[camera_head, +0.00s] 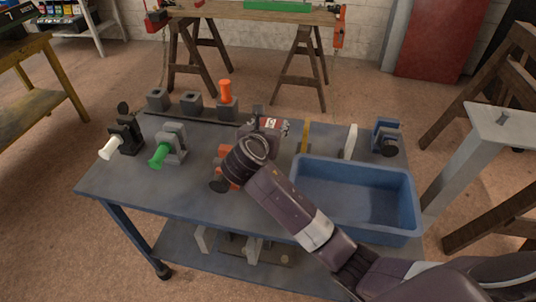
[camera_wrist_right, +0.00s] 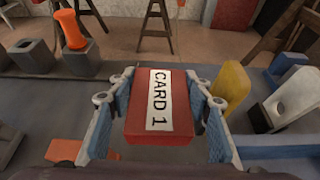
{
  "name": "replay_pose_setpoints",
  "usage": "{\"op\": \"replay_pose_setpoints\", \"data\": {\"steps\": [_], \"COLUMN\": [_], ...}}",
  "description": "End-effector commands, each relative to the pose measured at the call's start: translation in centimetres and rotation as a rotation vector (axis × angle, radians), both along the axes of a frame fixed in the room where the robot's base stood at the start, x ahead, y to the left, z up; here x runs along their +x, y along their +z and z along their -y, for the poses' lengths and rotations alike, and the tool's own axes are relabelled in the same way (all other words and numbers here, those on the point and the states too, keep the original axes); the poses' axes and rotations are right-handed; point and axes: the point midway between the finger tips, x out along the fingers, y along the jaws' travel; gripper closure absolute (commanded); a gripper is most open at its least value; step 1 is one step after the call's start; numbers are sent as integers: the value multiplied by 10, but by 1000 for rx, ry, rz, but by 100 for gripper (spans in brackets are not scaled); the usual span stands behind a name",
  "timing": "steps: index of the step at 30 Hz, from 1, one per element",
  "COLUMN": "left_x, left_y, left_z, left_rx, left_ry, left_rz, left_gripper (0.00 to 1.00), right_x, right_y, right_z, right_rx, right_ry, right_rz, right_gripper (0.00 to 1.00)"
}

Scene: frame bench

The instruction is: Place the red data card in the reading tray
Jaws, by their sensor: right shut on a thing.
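My right gripper (camera_head: 265,130) is shut on the red data card, which shows its white "CARD 1" label in the right wrist view (camera_wrist_right: 135,108). The card sits between the two blue-padded fingers (camera_wrist_right: 160,100), label facing the camera, and is held above the bench. In the head view only a small red and white part of the card (camera_head: 270,122) shows past my gripper. A blue open tray (camera_head: 355,232) stands at the bench's right side, empty as far as I can see; I cannot tell whether it is the reading tray. My left gripper is not in view.
Upright yellow (camera_head: 304,137) and white (camera_head: 350,142) pieces stand behind the blue tray, beside a blue device (camera_head: 386,137). Grey socket blocks (camera_head: 190,103) line the back, one with an orange cylinder (camera_head: 225,91). Green (camera_head: 168,145) and white-handled (camera_head: 122,137) fixtures stand left.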

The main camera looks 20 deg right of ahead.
Motion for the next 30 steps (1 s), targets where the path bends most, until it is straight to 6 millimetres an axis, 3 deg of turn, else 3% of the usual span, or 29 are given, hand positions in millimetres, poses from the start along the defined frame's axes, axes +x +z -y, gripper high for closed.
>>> {"op": "replay_pose_setpoints", "data": {"steps": [3,7,14,21,30], "left_x": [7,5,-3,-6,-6], "left_y": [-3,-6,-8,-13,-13], "left_z": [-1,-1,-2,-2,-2], "left_rx": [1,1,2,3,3], "left_ry": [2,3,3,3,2], "left_rz": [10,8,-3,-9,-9], "left_gripper": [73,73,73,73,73], "right_x": [-1,-1,0,0,0], "right_y": [-34,-56,-72,-107,-110], "right_z": [0,0,-1,0,-1], "right_rx": [-2,-1,-1,-2,0], "right_ry": [0,0,0,0,1], "right_rz": [-5,-2,1,-1,1], "right_gripper": [80,80,80,80,80]}}
